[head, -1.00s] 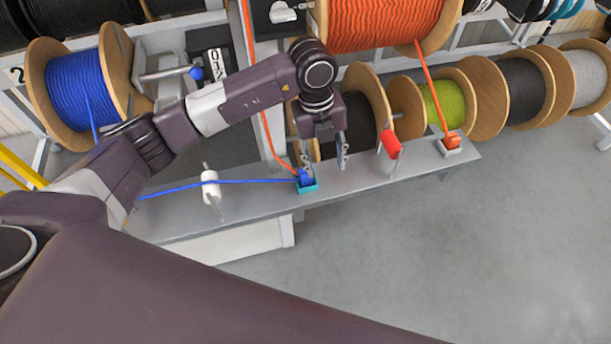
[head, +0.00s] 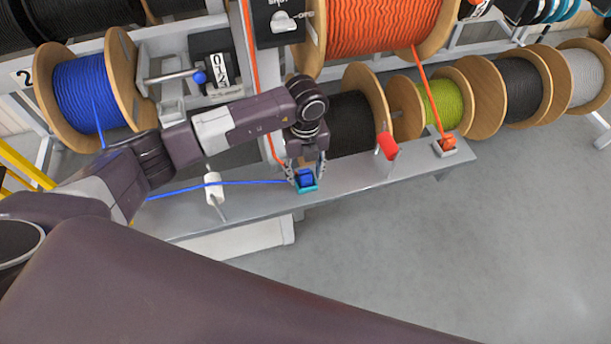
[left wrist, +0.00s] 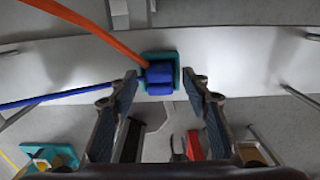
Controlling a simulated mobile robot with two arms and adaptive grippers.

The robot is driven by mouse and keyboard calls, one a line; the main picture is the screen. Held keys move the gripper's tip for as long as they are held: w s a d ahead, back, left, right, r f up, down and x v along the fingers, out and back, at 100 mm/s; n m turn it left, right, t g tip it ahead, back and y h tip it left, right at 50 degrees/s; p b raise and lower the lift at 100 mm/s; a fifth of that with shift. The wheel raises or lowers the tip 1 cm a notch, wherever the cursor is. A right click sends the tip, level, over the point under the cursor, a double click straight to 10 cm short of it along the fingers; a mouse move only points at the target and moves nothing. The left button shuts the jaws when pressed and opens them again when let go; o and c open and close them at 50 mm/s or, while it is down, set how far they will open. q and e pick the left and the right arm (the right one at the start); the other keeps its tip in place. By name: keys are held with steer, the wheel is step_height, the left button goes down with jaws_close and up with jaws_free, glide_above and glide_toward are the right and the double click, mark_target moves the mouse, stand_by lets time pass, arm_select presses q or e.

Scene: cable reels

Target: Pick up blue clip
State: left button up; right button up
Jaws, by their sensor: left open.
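The blue clip (head: 305,177) sits in a small teal holder (head: 307,189) on the grey bench, at the end of a blue cable. My left gripper (head: 306,173) is open, with one finger at each side of the clip. In the left wrist view the clip (left wrist: 159,77) lies ahead of and between the two open fingertips (left wrist: 159,86), apart from both. The teal holder (left wrist: 175,57) shows around it. My right gripper is not in view.
An orange clip (head: 448,142) stands in a holder at the bench's right. A red handle (head: 388,146) and a white roller (head: 213,188) rise from the grey bench (head: 350,181). Cable reels stand behind. The floor in front (head: 430,260) is clear.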

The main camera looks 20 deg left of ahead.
mark_target(305, 173)
arm_select(q)
steer(key=shift+c, duration=0.5)
jaws_close()
step_height(305, 173, up, 9)
steer(key=b, duration=0.2)
steer(key=shift+b, duration=0.35)
steer(key=shift+r, duration=0.55)
